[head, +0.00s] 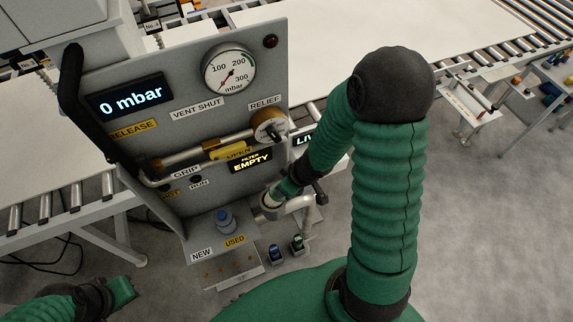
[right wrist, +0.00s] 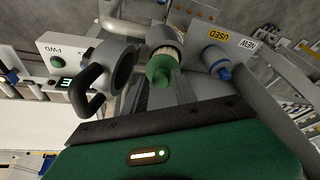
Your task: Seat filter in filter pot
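A filter (right wrist: 160,66) with a green end and a pale pleated body is between the fingers of my right gripper (right wrist: 161,88) in the right wrist view. The fingers appear closed on its green end. In the head view, my right gripper (head: 283,192) is at a grey pot mouth (head: 268,212) in front of the panel. I cannot tell how deep the filter sits there. A round dark ring with a black handle (right wrist: 92,104) is beside the filter. A blue-topped filter (head: 225,220) stands on the shelf. My left gripper (head: 122,290) is low at left, its fingers unclear.
The panel displays read "0 mbar" (head: 131,104) and "EMPTY" (head: 250,162). A pale curved pipe (head: 301,205) and a black handle (head: 321,194) are close to the right of my right gripper. The shelf carries NEW and USED labels (head: 235,241).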

